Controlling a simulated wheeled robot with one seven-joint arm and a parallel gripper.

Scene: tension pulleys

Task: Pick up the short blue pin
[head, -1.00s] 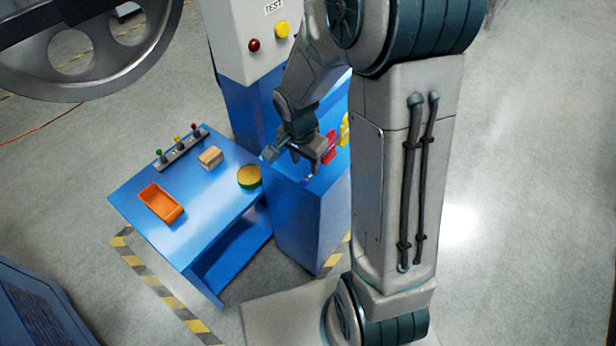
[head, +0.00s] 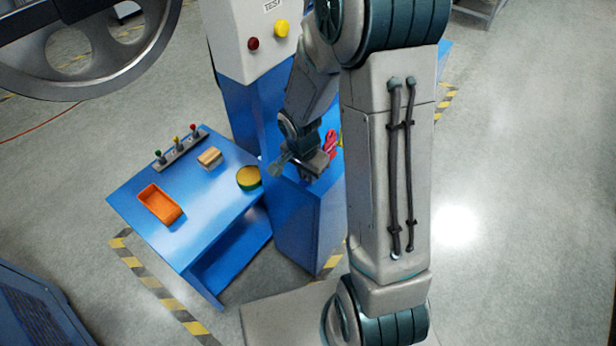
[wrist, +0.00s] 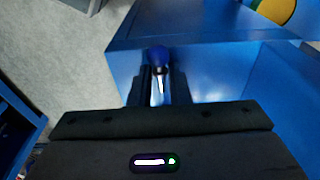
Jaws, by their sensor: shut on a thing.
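The short blue pin (wrist: 158,58) shows in the wrist view as a small dark blue rounded end between the fingertips. My gripper (wrist: 160,84) is shut on it, with one dark finger on each side. In the head view my gripper (head: 307,172) is over the top of the blue cabinet (head: 300,220), close to its surface. The pin cannot be made out in the head view. Whether the pin touches the surface is hard to tell.
A red part (head: 331,141) stands just behind my gripper. The blue table at left (head: 135,190) holds an orange bin (head: 160,204), a yellow-green round part (head: 249,177), a tan block (head: 210,158) and a lever strip (head: 180,148). A control box (head: 250,45) rises behind.

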